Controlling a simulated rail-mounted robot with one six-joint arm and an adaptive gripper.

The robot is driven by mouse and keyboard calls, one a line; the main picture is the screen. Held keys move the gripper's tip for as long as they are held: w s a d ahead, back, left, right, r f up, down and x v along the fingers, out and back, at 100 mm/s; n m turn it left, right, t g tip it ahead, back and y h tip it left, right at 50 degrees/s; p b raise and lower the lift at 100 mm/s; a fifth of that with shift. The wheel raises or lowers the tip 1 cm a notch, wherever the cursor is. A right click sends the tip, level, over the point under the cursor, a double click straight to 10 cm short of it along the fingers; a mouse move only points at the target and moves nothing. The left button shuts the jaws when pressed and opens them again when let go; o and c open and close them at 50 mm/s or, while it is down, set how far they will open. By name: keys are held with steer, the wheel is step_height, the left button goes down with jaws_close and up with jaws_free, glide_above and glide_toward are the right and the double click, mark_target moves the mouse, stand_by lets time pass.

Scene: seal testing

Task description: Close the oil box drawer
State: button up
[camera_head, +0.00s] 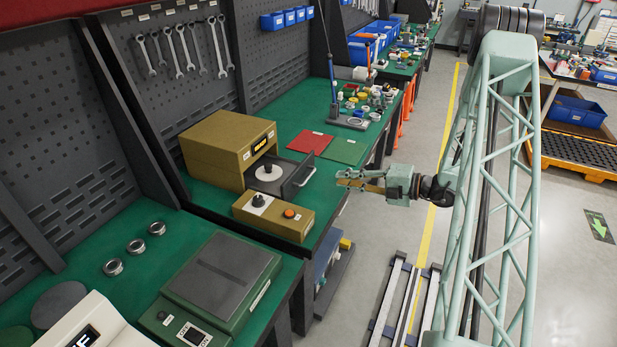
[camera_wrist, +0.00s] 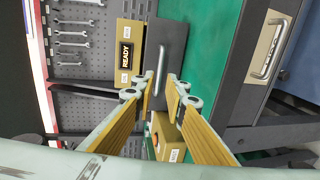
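The oil box (camera_head: 226,146) is a tan-brown case on the green bench, with a lit yellow display. Its dark grey drawer (camera_head: 298,178) stands pulled out to the right, with a white disc (camera_head: 267,172) with a black knob inside it. In the wrist view the dark drawer front (camera_wrist: 173,45) and its metal handle (camera_wrist: 161,68) face me, beside the READY display (camera_wrist: 125,54). My gripper (camera_head: 343,178) is just right of the drawer front, apart from it. In the wrist view its fingers (camera_wrist: 161,84) are spread with nothing between them, pointing toward the handle.
A tan control box (camera_head: 273,215) with black and orange knobs sits in front of the oil box. Red (camera_head: 310,142) and green (camera_head: 345,151) mats lie behind the drawer. A green scale (camera_head: 222,283) stands on the nearer bench.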

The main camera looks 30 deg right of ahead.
mark_target(310, 174)
steer(key=shift+w, duration=0.1)
stand_by(0.3)
steer(key=shift+b+x, duration=1)
steer(key=shift+x, duration=5.85)
steer(key=shift+c, duration=0.5)
jaws_close()
